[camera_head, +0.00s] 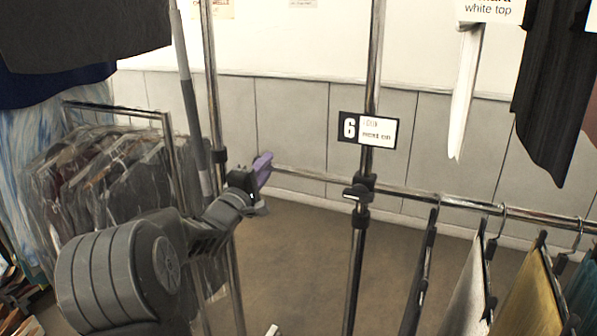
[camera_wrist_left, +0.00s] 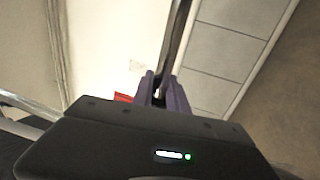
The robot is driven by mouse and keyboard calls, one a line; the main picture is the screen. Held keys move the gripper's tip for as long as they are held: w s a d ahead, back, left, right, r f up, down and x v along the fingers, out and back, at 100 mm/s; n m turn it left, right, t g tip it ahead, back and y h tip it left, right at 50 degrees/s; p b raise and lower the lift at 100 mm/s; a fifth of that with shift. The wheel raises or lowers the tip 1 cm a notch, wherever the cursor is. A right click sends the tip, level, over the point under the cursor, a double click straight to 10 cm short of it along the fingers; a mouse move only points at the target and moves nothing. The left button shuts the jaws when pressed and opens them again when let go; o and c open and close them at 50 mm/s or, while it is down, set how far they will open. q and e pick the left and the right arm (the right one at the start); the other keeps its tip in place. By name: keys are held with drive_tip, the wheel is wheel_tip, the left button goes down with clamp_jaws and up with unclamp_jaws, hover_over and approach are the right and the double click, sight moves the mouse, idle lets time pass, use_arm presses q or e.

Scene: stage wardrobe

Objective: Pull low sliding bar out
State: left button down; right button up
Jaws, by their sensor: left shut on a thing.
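The low sliding bar (camera_head: 320,176) is a thin chrome rail running from my left gripper to the right, through a black clamp (camera_head: 360,190) on an upright post. My left gripper (camera_head: 262,170) has purple fingers and is shut on the bar's left end. In the left wrist view the bar (camera_wrist_left: 178,40) runs up and away from between the purple fingers of my left gripper (camera_wrist_left: 162,92). The fingers hide the bar's very end. My right gripper is not in view.
Clothes on hangers (camera_head: 470,290) hang from the bar's right part. A sign with a 6 (camera_head: 368,131) is on the post (camera_head: 372,60). Another post (camera_head: 212,90) stands close by my left gripper. Bagged garments (camera_head: 110,180) hang at left. The floor (camera_head: 300,250) below the bar is mostly clear.

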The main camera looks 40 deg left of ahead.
use_arm(q)
drive_tip(key=a, duration=0.1)
drive_tip(key=s+a, duration=0.1)
drive_tip(key=a, duration=0.1)
drive_tip(key=s+a+p, duration=0.1)
drive_tip(key=a, duration=0.1)
drive_tip(key=shift+a, duration=0.25)
drive_tip(key=c, duration=1.3)
unclamp_jaws()
drive_tip(key=shift+a, duration=0.1)
drive_tip(key=v, duration=0.7)
drive_tip(key=shift+s+d+b, duration=0.2)
drive_tip(key=shift+s+b, duration=0.15)
drive_tip(key=shift+b, duration=0.1)
drive_tip(key=shift+f, duration=0.15)
